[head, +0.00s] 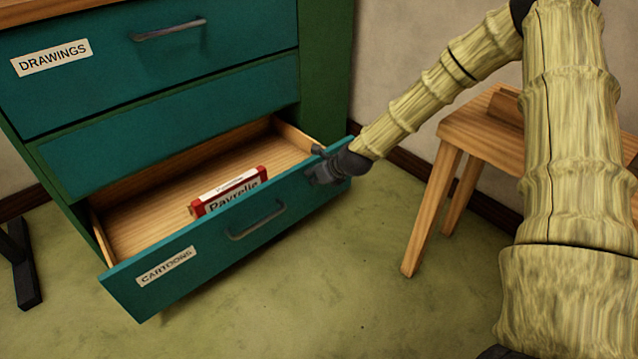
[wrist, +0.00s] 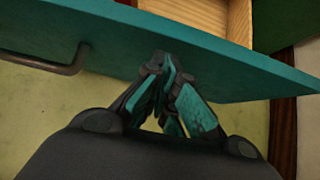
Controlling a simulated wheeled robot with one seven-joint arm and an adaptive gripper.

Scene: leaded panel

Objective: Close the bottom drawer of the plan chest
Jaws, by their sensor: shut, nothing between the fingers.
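The plan chest (head: 315,60) is green with teal drawer fronts. Its bottom drawer (head: 205,262), labelled CARTOONS, is pulled well out and its wooden inside shows. A red and white box (head: 230,190) marked Payrolle or similar lies in it. My gripper (head: 318,170) is shut and empty at the right end of the drawer front, near its top edge. In the wrist view the closed fingertips (wrist: 165,62) meet or nearly meet the teal front (wrist: 225,65), right of the drawer handle (wrist: 50,64). Whether they touch is unclear.
The upper drawers, one labelled DRAWINGS (head: 50,57), are shut. A wooden stool or small table (head: 480,130) stands to the right by the wall. Dark metal legs (head: 20,265) show at far left. The green floor (head: 320,290) before the drawer is clear.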

